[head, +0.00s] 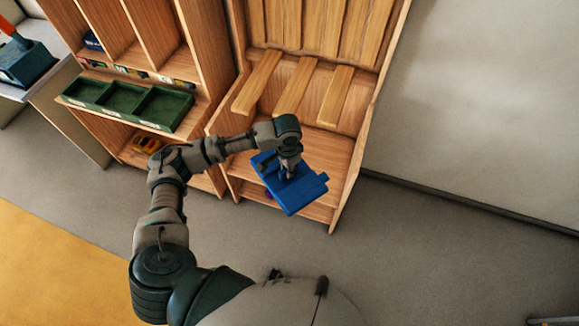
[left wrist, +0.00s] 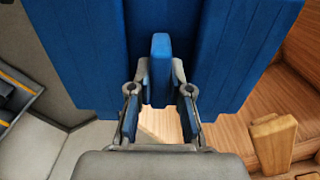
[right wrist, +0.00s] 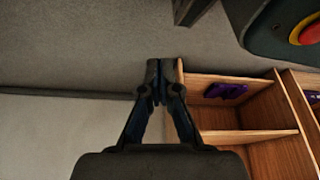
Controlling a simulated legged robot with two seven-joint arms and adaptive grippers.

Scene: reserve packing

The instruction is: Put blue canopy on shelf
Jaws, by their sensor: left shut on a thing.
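The blue canopy (head: 308,196) is a flat blue piece with a tab on its edge, held in the air in front of the slatted wooden shelf unit (head: 338,152). My left gripper (head: 287,174) is above it. In the left wrist view the canopy (left wrist: 90,50) fills the upper part, and my left gripper (left wrist: 160,68) is shut on its raised blue grip. Wooden shelf boards (left wrist: 225,140) show below and to the right of it. My right gripper (right wrist: 160,72) shows only in the right wrist view, with its fingertips together and nothing between them.
A purple object (right wrist: 226,91) lies on a low shelf. A blue box (head: 25,63) stands far left.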

